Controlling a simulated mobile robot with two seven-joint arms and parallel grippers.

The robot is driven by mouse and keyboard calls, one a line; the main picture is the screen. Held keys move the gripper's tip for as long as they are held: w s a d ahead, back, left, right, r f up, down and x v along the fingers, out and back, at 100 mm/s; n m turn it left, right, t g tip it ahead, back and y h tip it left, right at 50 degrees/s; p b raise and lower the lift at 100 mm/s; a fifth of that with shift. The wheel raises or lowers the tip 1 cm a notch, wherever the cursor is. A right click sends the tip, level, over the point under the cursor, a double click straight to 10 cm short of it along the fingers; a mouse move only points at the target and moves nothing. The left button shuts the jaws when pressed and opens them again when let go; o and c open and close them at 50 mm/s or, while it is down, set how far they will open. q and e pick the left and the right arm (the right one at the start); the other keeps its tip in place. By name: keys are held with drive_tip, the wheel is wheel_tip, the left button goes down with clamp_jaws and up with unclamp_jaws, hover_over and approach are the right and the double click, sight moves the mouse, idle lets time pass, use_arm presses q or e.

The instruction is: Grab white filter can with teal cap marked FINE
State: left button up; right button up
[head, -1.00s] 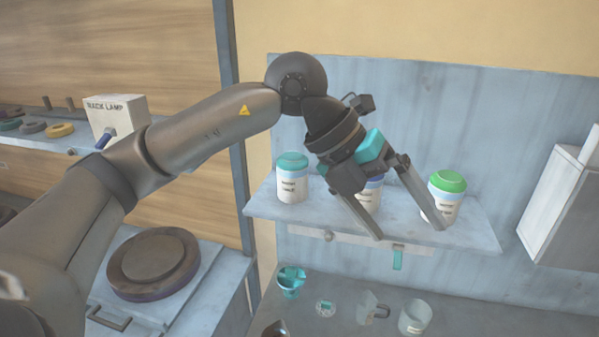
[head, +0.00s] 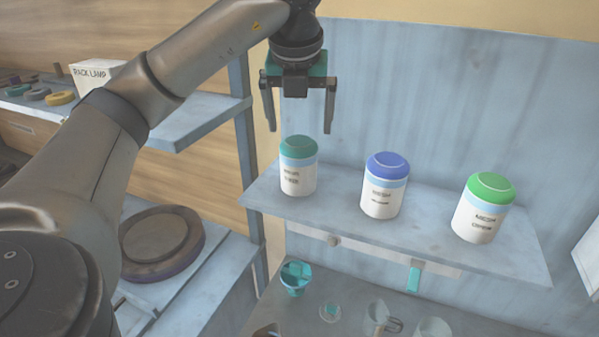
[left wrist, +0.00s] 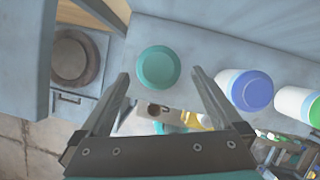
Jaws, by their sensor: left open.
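The white can with a teal cap (head: 298,166) stands upright at the left end of the wall shelf. Its small label text is too blurred to read surely. My left gripper (head: 299,128) is open and empty, pointing down just above this can. In the left wrist view the teal cap (left wrist: 158,68) shows from above, ahead of and roughly between the open fingers (left wrist: 158,78), with no contact to be seen. A white can with a blue cap (head: 384,186) and one with a green cap (head: 482,208) stand to its right. My right gripper is not in view.
The wall shelf (head: 340,212) has gaps between the cans. A teal cup (head: 295,278) and clear vessels (head: 376,316) stand on the counter below. A box marked RACK LAMP (head: 95,75) and rings (head: 60,98) are on a side shelf at left.

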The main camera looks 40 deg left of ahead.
sight(301, 140)
use_arm(q)
drive_tip(key=b+x, duration=0.1)
drive_tip(key=x, duration=0.3)
drive_tip(key=shift+w+f, duration=0.1)
drive_tip(key=shift+f, duration=0.2)
drive_tip(key=x, duration=0.2)
drive_tip(key=s+x, duration=0.1)
drive_tip(key=x, duration=0.1)
drive_tip(key=shift+w+a+f, duration=0.1)
drive_tip(key=shift+f, duration=0.35)
drive_tip(key=shift+w+f, duration=0.15)
drive_tip(key=shift+f, duration=0.1)
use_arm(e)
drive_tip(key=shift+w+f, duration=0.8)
use_arm(q)
drive_tip(key=shift+c, duration=0.2)
drive_tip(key=shift+r, duration=0.1)
drive_tip(key=c, duration=1.4)
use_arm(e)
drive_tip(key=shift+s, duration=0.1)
